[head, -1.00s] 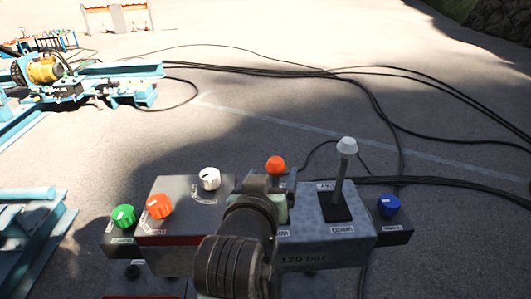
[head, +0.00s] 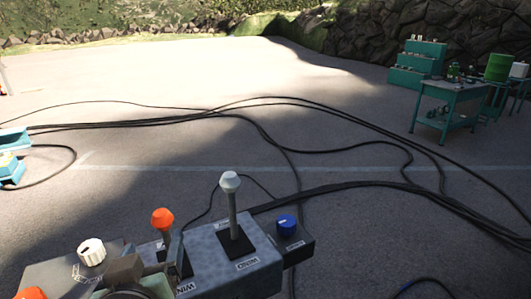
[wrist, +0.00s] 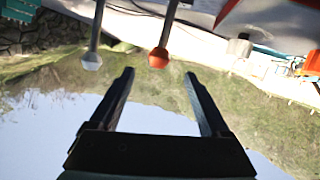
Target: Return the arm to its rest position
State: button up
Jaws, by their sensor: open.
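My gripper (wrist: 158,75) is open and empty in the wrist view, its two dark fingers apart with nothing between them. That view is upside down, with sky at the bottom. The orange-tipped lever (wrist: 158,58) and the white-tipped lever (wrist: 91,61) show just beyond the fingertips. In the head view, my arm's end is at the bottom edge, partly cut off, in front of the control box (head: 222,270). The orange-tipped lever (head: 163,220) and the white-tipped lever (head: 231,205) stand on the box, apart from the gripper as far as I can see.
A white knob (head: 91,252) and a blue knob (head: 286,223) sit on the console. Black cables (head: 320,150) cross the ground behind. A green workbench (head: 447,97) and a stepped green cabinet (head: 417,65) stand far right. Open pavement lies between.

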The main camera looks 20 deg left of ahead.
jog(key=shift+w+d, duration=0.1)
jog(key=w+d+r+m+t+h+b, duration=0.1)
jog(key=w+d+r+m+t, duration=0.2)
jog(key=d+r, duration=0.5)
jog(key=w+d+r+m+t+h, duration=0.1)
jog(key=w+d+r+m+t, duration=0.15)
jog(key=d+r+t, duration=0.55)
jog(key=s+d+r+m+t+h, duration=0.1)
jog(key=s+d+r+t+h, duration=0.1)
jog(key=d+r, duration=0.4)
jog(key=s+d+r+m+t+h+b, duration=0.1)
jog(key=s+d+r+m+t+h, duration=0.1)
jog(key=d+r, duration=0.4)
notch_tip(320, 180, up, 3)
jog(key=shift+s+r+h, duration=0.1)
jog(key=shift+s+h, duration=0.65)
jog(key=shift+h, duration=0.25)
jog(key=shift+a, duration=0.1)
